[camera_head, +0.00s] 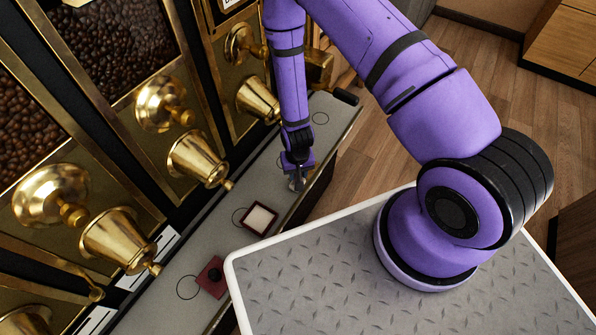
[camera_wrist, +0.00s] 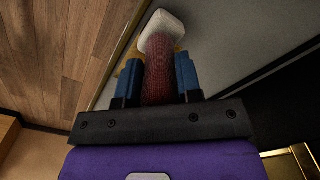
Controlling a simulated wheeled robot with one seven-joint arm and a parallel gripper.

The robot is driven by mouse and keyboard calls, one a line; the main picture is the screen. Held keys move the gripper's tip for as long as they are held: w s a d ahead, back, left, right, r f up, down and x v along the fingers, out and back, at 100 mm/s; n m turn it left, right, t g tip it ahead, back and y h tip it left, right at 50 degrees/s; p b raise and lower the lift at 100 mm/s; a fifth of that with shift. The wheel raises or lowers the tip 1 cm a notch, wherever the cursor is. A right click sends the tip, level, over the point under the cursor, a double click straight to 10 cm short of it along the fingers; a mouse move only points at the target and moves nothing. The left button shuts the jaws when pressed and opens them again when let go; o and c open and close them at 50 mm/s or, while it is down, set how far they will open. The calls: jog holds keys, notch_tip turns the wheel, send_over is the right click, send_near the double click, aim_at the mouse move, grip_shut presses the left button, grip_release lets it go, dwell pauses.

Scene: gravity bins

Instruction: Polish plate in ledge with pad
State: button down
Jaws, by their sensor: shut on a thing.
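My gripper (camera_head: 298,176) is over the far part of the grey ledge (camera_head: 237,186). In the wrist view its blue fingers (camera_wrist: 158,78) are shut on the reddish-brown handle of the pad (camera_wrist: 160,28). The pad has a whitish head that points away from my gripper, at the ledge surface. A gold-coloured patch, which looks like the plate (camera_wrist: 126,76), shows beside and behind the handle. It is mostly hidden by the pad and fingers. I cannot tell whether the pad touches it.
Brass bin spouts (camera_head: 196,158) overhang the ledge's left side. Wooden floor (camera_head: 480,85) lies to the right.

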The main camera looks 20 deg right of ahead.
jog(key=shift+w+d+f, duration=0.1)
jog(key=shift+w+d, duration=0.55)
jog(key=shift+d, duration=0.2)
jog(key=shift+r, duration=0.8)
notch_tip(320, 180, up, 5)
jog(key=shift+f, duration=0.1)
